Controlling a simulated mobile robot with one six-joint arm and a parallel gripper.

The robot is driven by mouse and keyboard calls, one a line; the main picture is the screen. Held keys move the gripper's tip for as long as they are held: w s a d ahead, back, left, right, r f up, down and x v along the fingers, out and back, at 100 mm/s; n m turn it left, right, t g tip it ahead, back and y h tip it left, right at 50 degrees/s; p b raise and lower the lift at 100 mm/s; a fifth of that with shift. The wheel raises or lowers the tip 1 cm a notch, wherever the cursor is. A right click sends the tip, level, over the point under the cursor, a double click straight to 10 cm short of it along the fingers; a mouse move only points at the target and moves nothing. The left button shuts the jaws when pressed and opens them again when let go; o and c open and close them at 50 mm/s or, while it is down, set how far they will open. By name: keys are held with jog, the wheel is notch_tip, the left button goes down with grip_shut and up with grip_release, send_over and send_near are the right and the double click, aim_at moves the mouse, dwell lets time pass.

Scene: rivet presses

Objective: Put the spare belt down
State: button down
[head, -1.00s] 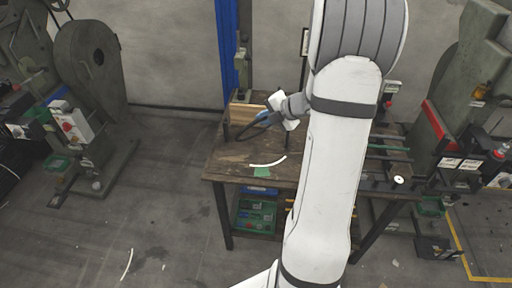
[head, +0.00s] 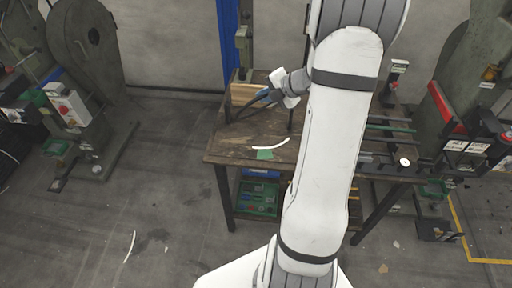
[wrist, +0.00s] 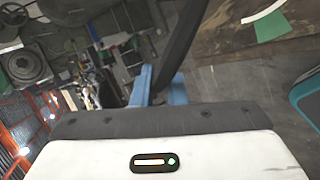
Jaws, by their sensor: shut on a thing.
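My gripper (head: 264,96) is over the back left part of the wooden workbench (head: 228,151). Its blue fingers (wrist: 160,88) are shut on the spare belt (wrist: 184,38), a dark band that runs up out of the wrist view. In the head view the belt (head: 239,112) shows as a thin dark curve left of and below the fingers. I cannot tell whether its lower part touches the bench top. The rest of the belt is hidden or out of view.
A white curved strip (head: 271,145) and a green scrap (head: 265,155) lie near the bench's front. A blue post (head: 228,40) stands behind. Green bins (head: 256,198) sit on the lower shelf. Presses stand left (head: 92,37) and right. The bench's left front is mostly bare.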

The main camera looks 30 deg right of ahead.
notch_tip(320, 180, down, 9)
jog(key=b, duration=0.7)
jog(key=shift+r, duration=0.15)
jog(key=c, duration=1.6)
grip_release()
